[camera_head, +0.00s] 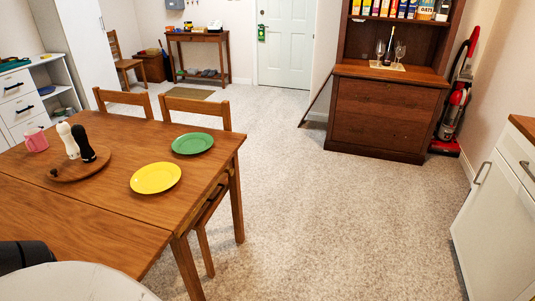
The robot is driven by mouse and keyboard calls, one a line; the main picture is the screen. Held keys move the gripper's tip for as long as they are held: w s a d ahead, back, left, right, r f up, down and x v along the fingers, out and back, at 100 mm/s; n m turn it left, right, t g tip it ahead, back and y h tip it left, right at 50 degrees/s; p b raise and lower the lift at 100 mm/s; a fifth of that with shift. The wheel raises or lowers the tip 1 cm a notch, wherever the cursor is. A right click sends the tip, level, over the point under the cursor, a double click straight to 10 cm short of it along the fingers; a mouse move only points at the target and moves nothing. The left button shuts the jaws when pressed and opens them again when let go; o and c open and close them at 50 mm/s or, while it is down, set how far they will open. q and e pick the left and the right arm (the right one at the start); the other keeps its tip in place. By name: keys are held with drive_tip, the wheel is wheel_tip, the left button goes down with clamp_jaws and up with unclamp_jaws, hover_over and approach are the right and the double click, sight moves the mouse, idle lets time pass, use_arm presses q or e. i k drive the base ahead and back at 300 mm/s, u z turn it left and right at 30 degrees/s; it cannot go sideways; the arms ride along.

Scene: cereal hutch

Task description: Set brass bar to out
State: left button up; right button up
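The wooden hutch (385,112) stands against the far wall, right of centre. Its upper shelf holds several cereal boxes (394,9), and its counter bears a tray with glasses (388,66). I cannot make out a brass bar on the hutch; it is hidden, too small or outside the picture. The top of the hutch is cut off by the frame. Neither of my grippers shows in the head view.
A wooden table (110,215) with a yellow plate (155,178), a green plate (193,143) and a turntable (62,170) fills the left. A white cabinet (495,235) stands at right. A red vacuum cleaner (452,108) stands beside the hutch. Carpet (330,215) between is clear.

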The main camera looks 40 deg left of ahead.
sight(231, 172)
drive_tip(key=u, duration=0.7)
drive_tip(key=i, duration=1.3)
drive_tip(key=u, duration=1.65)
drive_tip(key=i, duration=0.3)
drive_tip(key=u, duration=0.2)
